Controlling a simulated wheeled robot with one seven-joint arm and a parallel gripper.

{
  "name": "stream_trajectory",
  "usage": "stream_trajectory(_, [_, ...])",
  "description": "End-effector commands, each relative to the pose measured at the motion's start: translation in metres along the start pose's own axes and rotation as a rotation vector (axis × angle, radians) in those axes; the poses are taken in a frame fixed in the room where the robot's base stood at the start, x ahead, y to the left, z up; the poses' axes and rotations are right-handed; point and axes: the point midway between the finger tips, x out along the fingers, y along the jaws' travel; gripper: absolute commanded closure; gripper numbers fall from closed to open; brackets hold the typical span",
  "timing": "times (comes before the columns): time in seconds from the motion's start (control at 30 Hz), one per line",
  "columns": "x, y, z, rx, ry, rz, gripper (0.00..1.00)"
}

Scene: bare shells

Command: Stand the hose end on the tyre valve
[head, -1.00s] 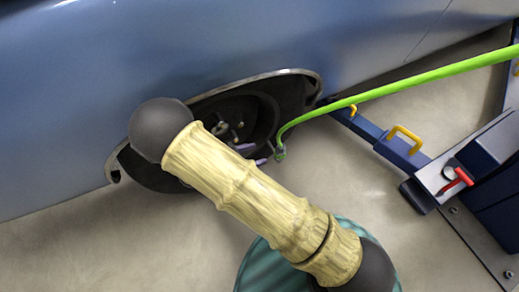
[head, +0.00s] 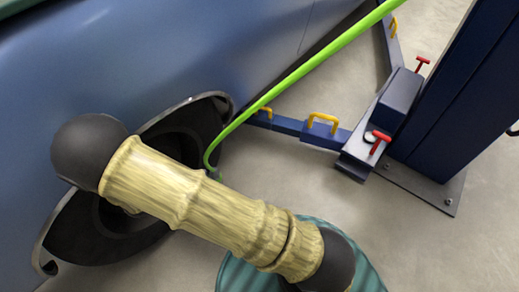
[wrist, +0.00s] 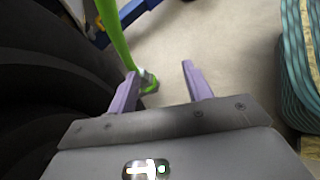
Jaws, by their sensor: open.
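The bright green hose (head: 300,70) comes down from the top of the head view and curves to its end beside the car's wheel arch. In the wrist view the hose end (wrist: 149,82) shows close to the left fingertip, on the inner side. My gripper (wrist: 160,69) has its two purple fingers apart, with nothing clamped between them. The black tyre (wrist: 45,90) fills the left of the wrist view, and part of the dark wheel (head: 120,220) shows in the head view. I cannot make out the valve. In the head view my arm hides the gripper.
The blue car body (head: 130,60) rises at the left. A blue lift post (head: 440,110) with a low arm and yellow handles (head: 322,122) stands at the right. A teal ribbed thing (wrist: 292,85) is right of my gripper. Open floor (head: 280,175) lies between.

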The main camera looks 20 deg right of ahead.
Motion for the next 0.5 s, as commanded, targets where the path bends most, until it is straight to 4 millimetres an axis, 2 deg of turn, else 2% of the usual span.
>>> stream_trajectory(0.03, [0.006,-0.005,0.018,0.083,0.055,-0.075,0.50])
stream_trajectory(0.1, [0.013,-0.016,0.037,0.203,0.132,-0.176,0.50])
stream_trajectory(0.3, [0.022,-0.042,0.085,0.566,0.335,-0.423,0.50])
stream_trajectory(0.5, [0.022,-0.062,0.130,0.969,0.506,-0.613,0.50])
